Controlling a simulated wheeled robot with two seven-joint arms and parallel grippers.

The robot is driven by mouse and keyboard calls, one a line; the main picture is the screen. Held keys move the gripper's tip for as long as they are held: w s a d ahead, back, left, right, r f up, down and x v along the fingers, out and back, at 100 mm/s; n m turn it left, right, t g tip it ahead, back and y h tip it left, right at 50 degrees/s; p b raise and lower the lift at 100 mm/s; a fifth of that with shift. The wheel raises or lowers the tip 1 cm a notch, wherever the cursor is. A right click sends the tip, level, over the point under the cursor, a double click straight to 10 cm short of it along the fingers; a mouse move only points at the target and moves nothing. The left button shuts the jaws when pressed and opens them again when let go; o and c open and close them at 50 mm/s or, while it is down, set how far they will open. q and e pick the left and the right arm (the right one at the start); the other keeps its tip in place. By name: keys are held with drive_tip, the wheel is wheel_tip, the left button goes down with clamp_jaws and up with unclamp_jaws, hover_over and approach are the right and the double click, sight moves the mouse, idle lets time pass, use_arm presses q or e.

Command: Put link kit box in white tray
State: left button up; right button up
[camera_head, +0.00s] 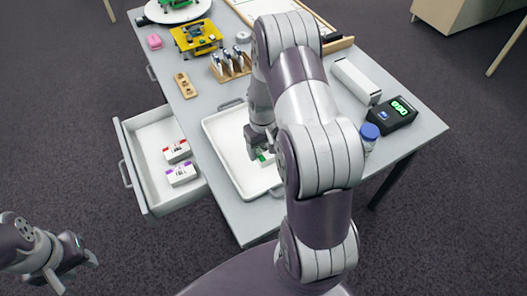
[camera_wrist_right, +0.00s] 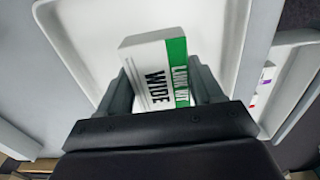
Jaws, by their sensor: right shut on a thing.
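The link kit box (camera_wrist_right: 160,70) is white with a green band and the printed words LINK and WIDE. My right gripper (camera_wrist_right: 163,88) is shut on it, with one finger on each side. In the head view the box (camera_head: 266,158) shows as a small white and green piece under my right gripper (camera_head: 262,150). The box is over the inside of the white tray (camera_head: 224,137), and I cannot tell whether it touches the floor. The tray also fills much of the wrist view (camera_wrist_right: 222,35). My left gripper (camera_head: 80,270) is open and empty at lower left, off the table.
An open drawer (camera_head: 147,136) left of the tray holds a red-banded box (camera_head: 176,151) and a purple-banded box (camera_head: 181,174). A pen rack (camera_head: 231,66) stands behind the tray. A long white box (camera_head: 356,81), a black meter (camera_head: 392,115) and a blue-capped jar (camera_head: 369,134) stand right.

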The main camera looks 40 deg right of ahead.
sight(267, 156)
drive_tip(key=shift+d+f, duration=0.3)
drive_tip(key=shift+d, duration=0.15)
drive_tip(key=f, duration=0.4)
drive_tip(key=shift+d+f, duration=0.15)
drive_tip(key=shift+d, duration=0.15)
drive_tip(key=shift+a, duration=0.1)
drive_tip(key=o, duration=1.1)
drive_tip(key=shift+f, duration=0.1)
